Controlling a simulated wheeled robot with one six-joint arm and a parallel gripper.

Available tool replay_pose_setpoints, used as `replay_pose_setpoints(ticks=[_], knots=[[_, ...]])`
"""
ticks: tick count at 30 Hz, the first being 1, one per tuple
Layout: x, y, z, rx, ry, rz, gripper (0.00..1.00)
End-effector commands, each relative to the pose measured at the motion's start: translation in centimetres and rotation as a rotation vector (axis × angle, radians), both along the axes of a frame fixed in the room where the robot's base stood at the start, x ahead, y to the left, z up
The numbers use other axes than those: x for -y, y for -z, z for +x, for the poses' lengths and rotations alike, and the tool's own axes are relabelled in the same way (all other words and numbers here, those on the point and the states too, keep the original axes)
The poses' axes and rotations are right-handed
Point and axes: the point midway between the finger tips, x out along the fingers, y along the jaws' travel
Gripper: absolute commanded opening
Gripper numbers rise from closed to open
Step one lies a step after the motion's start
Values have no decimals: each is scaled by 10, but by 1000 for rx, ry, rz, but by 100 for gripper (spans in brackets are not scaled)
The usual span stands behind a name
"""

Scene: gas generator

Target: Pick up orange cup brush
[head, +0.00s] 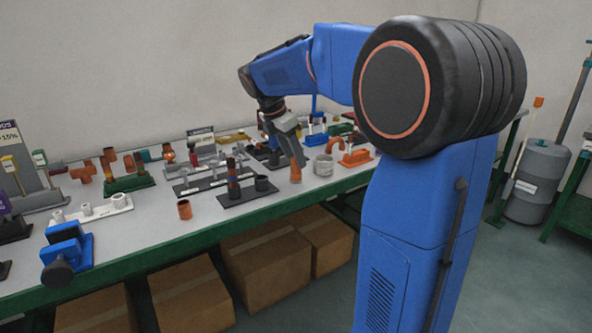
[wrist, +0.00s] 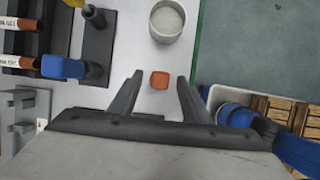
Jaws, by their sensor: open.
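A small orange piece, which I take to be the orange cup brush (head: 295,174), stands on the grey table near its front edge. In the wrist view its squarish orange top (wrist: 160,80) shows between the two fingertips, with a gap on each side. My gripper (head: 301,160) is open and points down above it; the wrist view shows the open fingers (wrist: 159,85) on either side. Fine detail of the piece is too small to tell.
A whitish cup (head: 323,166) stands close to the right of the orange piece; it also shows ahead in the wrist view (wrist: 167,21). A black stand with pipe pieces (head: 247,188) is to the left. The green table edge (head: 215,237) runs close by.

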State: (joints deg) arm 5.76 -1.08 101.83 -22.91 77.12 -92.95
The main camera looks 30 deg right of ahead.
Motion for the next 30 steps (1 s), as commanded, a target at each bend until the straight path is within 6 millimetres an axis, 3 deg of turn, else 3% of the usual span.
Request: replay_pose_setpoints(ticks=[6, 14, 19, 30], knots=[[9, 21, 0, -1, -1, 0, 44], [9, 23, 0, 0, -1, 0, 44], [9, 22, 0, 0, -1, 0, 6], [9, 18, 0, 1, 0, 0, 6]])
